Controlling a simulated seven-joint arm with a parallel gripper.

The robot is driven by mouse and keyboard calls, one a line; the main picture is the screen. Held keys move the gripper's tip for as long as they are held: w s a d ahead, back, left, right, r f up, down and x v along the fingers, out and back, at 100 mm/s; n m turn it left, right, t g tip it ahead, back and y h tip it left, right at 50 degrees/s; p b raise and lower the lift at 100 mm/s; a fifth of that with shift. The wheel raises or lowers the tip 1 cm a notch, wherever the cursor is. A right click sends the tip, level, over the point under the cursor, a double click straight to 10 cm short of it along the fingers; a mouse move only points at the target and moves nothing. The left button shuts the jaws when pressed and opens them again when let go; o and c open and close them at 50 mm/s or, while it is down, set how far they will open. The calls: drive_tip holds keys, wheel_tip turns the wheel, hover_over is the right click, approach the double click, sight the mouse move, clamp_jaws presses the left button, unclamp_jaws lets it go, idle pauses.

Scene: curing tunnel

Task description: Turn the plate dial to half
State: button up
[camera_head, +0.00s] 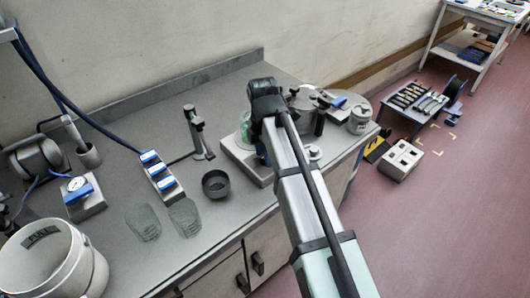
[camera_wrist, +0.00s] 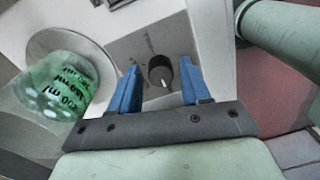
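The plate dial (camera_wrist: 160,74) is a small black knob with a pale pointer mark, on the grey front panel (camera_wrist: 128,46) of the plate unit, in the wrist view. My gripper (camera_wrist: 159,64) is open, with one blue finger to each side of the dial in the picture. I cannot tell whether the fingers touch it. The round plate (camera_wrist: 97,55) carries a clear beaker of green liquid (camera_wrist: 60,84). In the head view the plate unit (camera_head: 236,157) stands on the bench with the beaker (camera_head: 245,120); my arm hides the dial and my fingers.
A dark bowl (camera_head: 216,184), two glass beakers (camera_head: 143,222), a power strip with blue switches (camera_head: 159,174) and a stand (camera_head: 198,132) are left of the plate unit. A grey pot (camera_head: 301,107) and white jar (camera_head: 360,118) stand beyond my arm. The bench's front edge is close.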

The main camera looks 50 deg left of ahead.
clamp_jaws()
drive_tip(key=shift+m, duration=0.4)
drive_tip(key=m, duration=0.3)
drive_tip(key=shift+m, duration=0.4)
drive_tip(key=m, duration=0.5)
drive_tip(key=shift+d+m, duration=0.1)
drive_tip(key=shift+m, duration=0.2)
drive_tip(key=m, duration=0.7)
drive_tip(key=shift+y, duration=0.3)
drive_tip(key=m, duration=0.6)
drive_tip(key=shift+m, duration=0.3)
